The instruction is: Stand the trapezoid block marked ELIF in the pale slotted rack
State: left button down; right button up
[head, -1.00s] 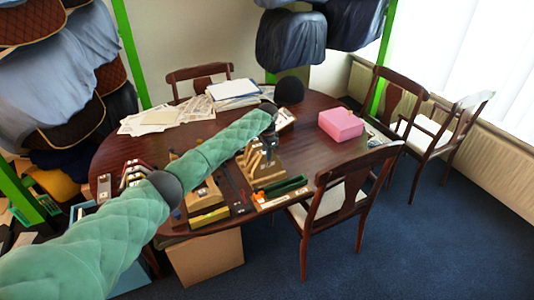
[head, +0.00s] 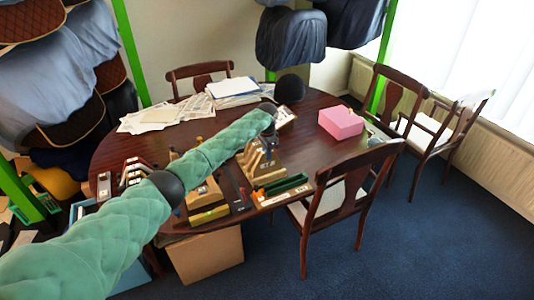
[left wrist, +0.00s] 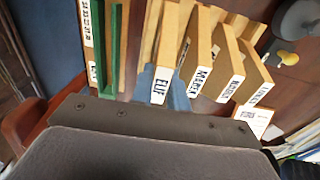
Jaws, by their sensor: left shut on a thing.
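The ELIF block (left wrist: 170,42) is a pale wooden trapezoid with a white label, upright in the left wrist view. My left gripper (left wrist: 165,88) is shut on it, with blue-grey fingers on both sides of its labelled end. In the head view my left gripper (head: 270,140) is over the wooden rack (head: 264,178), small and partly hidden. Pale slotted wood of the rack (left wrist: 148,38) shows beside the ELIF block. I cannot tell whether the block is fully seated in a slot. My right gripper is not in view.
Several labelled blocks stand right of ELIF, the nearest marked MAREK (left wrist: 199,58). A green tray (head: 283,187) lies at the table's front edge. Another wooden stand (head: 205,197) is to the left. A pink box (head: 341,123) and papers (head: 232,90) are farther off.

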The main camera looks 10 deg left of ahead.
pick_arm(q)
jog(key=shift+f, duration=0.35)
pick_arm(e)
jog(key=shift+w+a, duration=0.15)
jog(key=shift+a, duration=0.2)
pick_arm(q)
jog(key=shift+f, duration=0.35)
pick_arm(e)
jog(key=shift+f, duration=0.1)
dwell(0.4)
pick_arm(q)
jog(key=shift+f, duration=0.3)
dwell(0.7)
